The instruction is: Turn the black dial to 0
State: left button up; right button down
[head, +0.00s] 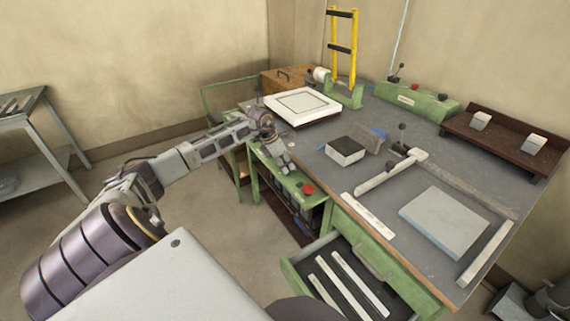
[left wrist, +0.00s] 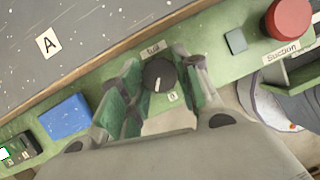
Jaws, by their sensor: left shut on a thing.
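The black dial (left wrist: 159,75) sits on the green front panel (left wrist: 205,58) of the bench, with a white mark on its face. The mark points down and slightly left in the left wrist view, near the small "0" label (left wrist: 172,97). A "full" label (left wrist: 153,47) is on the opposite side of the dial. My left gripper (head: 286,168) is at the panel, its fingers (left wrist: 160,82) on either side of the dial and shut on it. In the head view the gripper hides the dial. My right gripper is not in view.
A red suction button (left wrist: 288,18) and a blue block (left wrist: 65,117) flank the dial. An open drawer (head: 291,272) with pale strips juts out below the bench (head: 310,150). A white framed plate (head: 302,104) and a black-and-white block (head: 345,151) lie on the bench top.

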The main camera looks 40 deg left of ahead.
pick_arm(q)
jog(key=shift+n+y, duration=0.3)
jog(key=shift+n, duration=0.4)
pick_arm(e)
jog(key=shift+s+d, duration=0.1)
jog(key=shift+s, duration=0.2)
pick_arm(q)
jog(key=shift+n, duration=0.3)
jog(key=shift+d+n+t+y, duration=0.15)
jog(key=shift+n+y, duration=0.15)
jog(key=shift+n, duration=0.35)
jog(key=shift+n+t+y, duration=0.15)
jog(key=shift+n+y, duration=0.15)
jog(key=shift+n, duration=0.95)
jog(key=shift+s+d+n+y+b, duration=0.1)
jog(key=shift+n+y+b, duration=0.2)
jog(key=shift+n+y, duration=0.35)
jog(key=shift+n, duration=0.25)
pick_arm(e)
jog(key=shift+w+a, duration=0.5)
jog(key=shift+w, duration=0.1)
